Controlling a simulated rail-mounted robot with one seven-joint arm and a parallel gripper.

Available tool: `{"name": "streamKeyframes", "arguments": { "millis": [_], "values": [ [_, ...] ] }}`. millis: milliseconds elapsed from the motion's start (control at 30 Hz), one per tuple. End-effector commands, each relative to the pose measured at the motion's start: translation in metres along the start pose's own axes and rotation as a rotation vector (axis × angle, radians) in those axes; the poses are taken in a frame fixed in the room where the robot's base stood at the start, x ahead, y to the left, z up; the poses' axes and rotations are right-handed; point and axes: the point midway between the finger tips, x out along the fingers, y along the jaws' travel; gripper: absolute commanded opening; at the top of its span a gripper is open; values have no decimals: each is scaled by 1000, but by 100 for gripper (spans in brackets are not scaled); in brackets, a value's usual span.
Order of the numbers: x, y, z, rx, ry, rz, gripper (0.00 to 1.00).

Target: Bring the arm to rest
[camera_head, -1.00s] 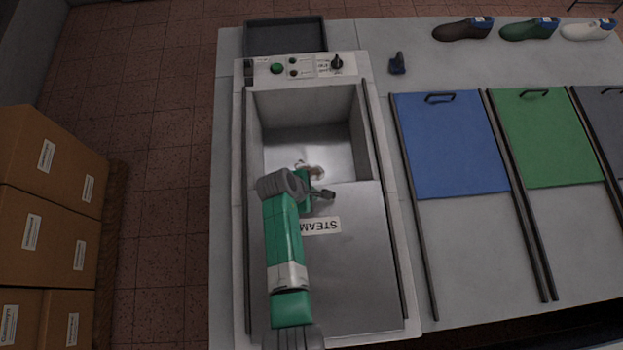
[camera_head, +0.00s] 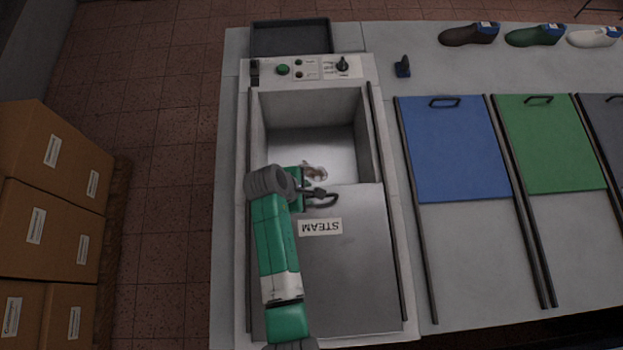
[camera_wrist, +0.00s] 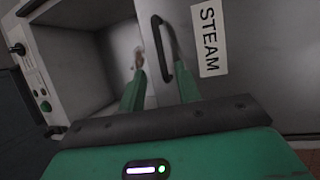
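My gripper (camera_head: 303,188) is over the steam box (camera_head: 246,220), near the edge of its grey lid (camera_head: 350,270). The lid is marked STEAM and covers the front part of the box; the back part is uncovered. The lid's dark handle (camera_head: 323,198) is just right of the gripper. In the wrist view my gripper (camera_wrist: 160,65) has its two green fingers spread apart, with the handle (camera_wrist: 163,50) showing between them. Whether the fingers touch the handle cannot be told. A small pale brown thing (camera_head: 315,171) is in the opening, partly hidden by the gripper.
A control panel (camera_head: 310,69) with knobs and green buttons is at the back of the box. A dark tray (camera_head: 290,38) is behind it. Blue (camera_head: 455,150) and green (camera_head: 552,145) panels lie to the right. Cartons (camera_head: 50,190) stand at left, across open floor.

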Motion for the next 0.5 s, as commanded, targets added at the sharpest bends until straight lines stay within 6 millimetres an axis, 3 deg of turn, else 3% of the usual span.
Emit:
{"name": "streamKeyframes", "arguments": {
  "millis": [133,500],
  "values": [
    [-11,0,0,-1,1,0,33],
    [-11,0,0,-1,1,0,33]
  ]
}}
